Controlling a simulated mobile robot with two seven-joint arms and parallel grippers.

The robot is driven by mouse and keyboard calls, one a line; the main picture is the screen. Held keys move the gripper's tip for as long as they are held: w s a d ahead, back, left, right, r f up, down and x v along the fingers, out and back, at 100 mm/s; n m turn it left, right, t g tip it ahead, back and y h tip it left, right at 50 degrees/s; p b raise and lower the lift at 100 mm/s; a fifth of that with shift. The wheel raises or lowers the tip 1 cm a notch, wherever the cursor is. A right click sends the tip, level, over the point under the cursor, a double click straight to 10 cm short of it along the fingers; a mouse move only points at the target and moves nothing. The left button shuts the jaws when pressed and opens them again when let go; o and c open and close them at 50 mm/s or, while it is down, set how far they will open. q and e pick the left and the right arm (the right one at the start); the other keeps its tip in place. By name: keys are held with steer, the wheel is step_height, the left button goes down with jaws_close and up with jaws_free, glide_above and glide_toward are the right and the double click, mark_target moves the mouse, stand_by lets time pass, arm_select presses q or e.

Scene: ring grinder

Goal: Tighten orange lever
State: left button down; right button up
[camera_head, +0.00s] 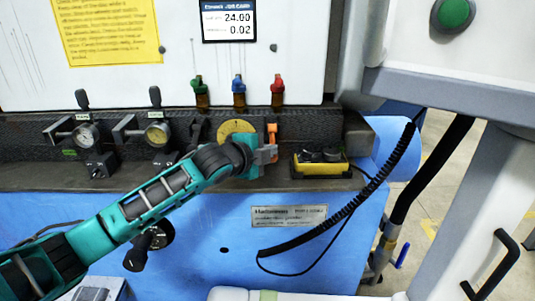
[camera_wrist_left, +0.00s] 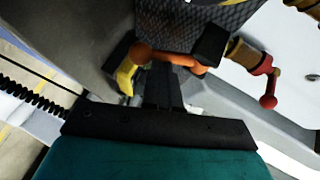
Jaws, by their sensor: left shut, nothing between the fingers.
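The orange lever (camera_head: 273,129) stands on the machine's dark ledge, right of a yellow dial. In the left wrist view the orange lever (camera_wrist_left: 170,57) lies across the picture just beyond the fingertips, with a rounded knob at its left end. My left gripper (camera_head: 268,153) reaches in from the lower left, right at the lever's lower part. In the left wrist view its dark fingers (camera_wrist_left: 162,82) are together with nothing between them. I cannot tell whether they touch the lever. The gripper and wrist hide part of the dial. My right gripper is not in view.
Green, blue and red levers (camera_head: 278,86) stand above the ledge. A yellow-edged box (camera_head: 322,165) with dark knobs sits just right of the gripper. Gauges (camera_head: 157,133) are at left. A coiled black cable (camera_head: 375,185) hangs at right. Space before the blue front is mostly open.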

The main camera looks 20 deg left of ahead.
arm_select(q)
steer(key=f+t+b, duration=0.1)
steer(key=f+m+t+b, duration=0.1)
steer(key=b, duration=0.1)
steer(key=shift+w+a, duration=0.15)
steer(key=shift+w, duration=0.2)
steer(key=b, duration=0.1)
steer(key=t+b, duration=0.1)
steer(key=b, duration=0.1)
steer(key=shift+w+a+f+m, duration=0.15)
steer(key=shift+w+m, duration=0.1)
steer(key=shift+m, duration=0.15)
steer(key=shift+w+t+b, duration=0.15)
steer(key=shift+t+b, duration=0.25)
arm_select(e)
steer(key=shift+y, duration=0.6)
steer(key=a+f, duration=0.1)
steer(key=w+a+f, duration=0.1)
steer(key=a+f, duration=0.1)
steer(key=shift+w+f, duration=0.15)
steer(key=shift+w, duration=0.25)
arm_select(q)
steer(key=shift+m, duration=0.3)
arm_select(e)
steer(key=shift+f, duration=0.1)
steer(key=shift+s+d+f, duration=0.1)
